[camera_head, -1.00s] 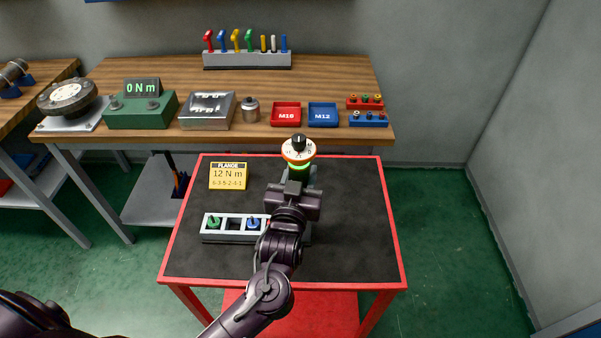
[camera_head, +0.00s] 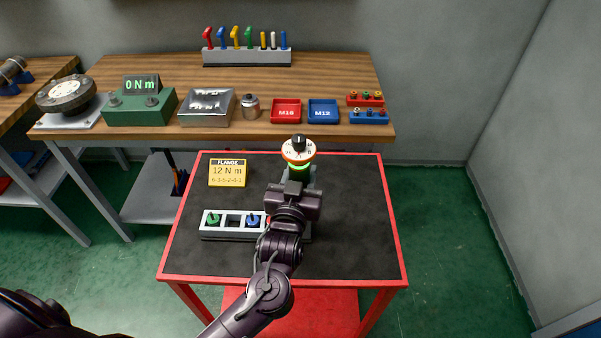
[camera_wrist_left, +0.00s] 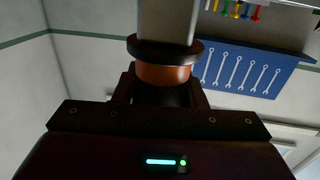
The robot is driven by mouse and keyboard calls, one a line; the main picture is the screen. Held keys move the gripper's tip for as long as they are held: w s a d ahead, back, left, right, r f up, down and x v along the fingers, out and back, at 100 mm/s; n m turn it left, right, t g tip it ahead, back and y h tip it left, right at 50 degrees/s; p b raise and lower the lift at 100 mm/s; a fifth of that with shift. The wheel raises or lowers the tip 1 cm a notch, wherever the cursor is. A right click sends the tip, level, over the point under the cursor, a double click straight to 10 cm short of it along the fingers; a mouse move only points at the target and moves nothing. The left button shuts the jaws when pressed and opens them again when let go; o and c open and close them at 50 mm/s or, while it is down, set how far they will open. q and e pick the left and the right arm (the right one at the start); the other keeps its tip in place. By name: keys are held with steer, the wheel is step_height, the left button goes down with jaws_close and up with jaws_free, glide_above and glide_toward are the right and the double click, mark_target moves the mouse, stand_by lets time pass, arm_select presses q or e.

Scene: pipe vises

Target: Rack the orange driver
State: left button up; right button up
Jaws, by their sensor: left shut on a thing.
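The orange driver (camera_head: 298,152) is upright, with a white dial, a black knob on top and a glowing green ring below the dial. My left gripper (camera_head: 297,184) is shut on it above the black-topped cart. In the left wrist view, the driver's orange band (camera_wrist_left: 163,74) sits between the fingers under a black collar and a grey body. The driver rack (camera_head: 206,234) lies on the cart, nearer than the driver. It holds a green driver (camera_head: 213,218) and a blue driver (camera_head: 253,220), with a dark empty slot between them.
A yellow FLANGE card (camera_head: 228,173) reading 12 N m stands on the red-edged cart (camera_head: 350,215). The workbench (camera_head: 185,75) behind holds a green tester (camera_head: 140,108) reading 0 N m, red and blue trays and a tool stand. The cart's right side is clear.

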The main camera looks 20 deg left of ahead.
arm_select(q)
steer(key=shift+f+b, duration=1.15)
steer(key=shift+f, duration=0.6)
stand_by(1.2)
steer(key=o, duration=1.3)
steer(key=shift+o, duration=0.3)
steer(key=shift+f, duration=0.25)
steer(key=s+d+b, duration=0.1)
steer(key=s, duration=0.6)
steer(key=shift+s+r+b, duration=0.25)
steer(key=shift+s+b, duration=0.1)
steer(key=shift+s, duration=0.05)
